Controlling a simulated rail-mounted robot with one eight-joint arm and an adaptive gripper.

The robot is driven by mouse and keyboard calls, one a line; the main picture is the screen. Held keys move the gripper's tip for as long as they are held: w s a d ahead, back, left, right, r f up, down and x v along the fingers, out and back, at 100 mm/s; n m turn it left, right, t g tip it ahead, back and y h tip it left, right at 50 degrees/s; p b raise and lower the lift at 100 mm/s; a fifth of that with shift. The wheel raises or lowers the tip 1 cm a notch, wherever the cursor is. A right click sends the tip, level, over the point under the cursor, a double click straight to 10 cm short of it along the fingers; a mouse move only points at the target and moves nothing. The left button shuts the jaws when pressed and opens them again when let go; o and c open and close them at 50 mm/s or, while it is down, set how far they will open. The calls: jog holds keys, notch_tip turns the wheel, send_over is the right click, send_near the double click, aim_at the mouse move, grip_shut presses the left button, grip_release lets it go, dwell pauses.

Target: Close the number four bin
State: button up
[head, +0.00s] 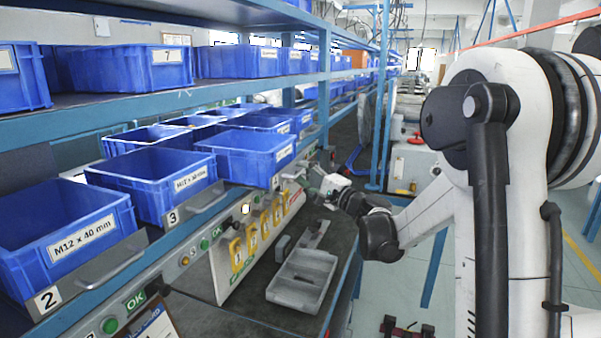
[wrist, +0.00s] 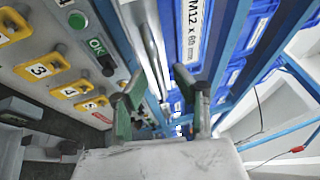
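The lower shelf holds a row of open blue bins with number plates and metal handles. The plates 2 (head: 47,299) and 3 (head: 173,217) are readable. The blue bin after number three (head: 270,160) stands further along, in the place of number four; its plate is too small to read. My gripper (head: 325,188) is beyond and to the right of that bin's front in the head view. In the wrist view its two fingers (wrist: 160,100) are apart with nothing between them. A metal handle (wrist: 151,48) and a blue bin labelled M12 x 60 mm (wrist: 190,35) lie ahead.
Yellow numbered tags (head: 252,236) and green OK buttons line the panel below the bins. A grey tray (head: 302,280) lies on the dark bench. An upper shelf (head: 150,103) holds more blue bins. Blue posts (head: 383,100) stand near my arm.

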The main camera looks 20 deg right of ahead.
jog(key=shift+w+a+r, duration=0.1)
jog(key=shift+w+a, duration=0.15)
jog(key=shift+w, duration=0.25)
grip_shut()
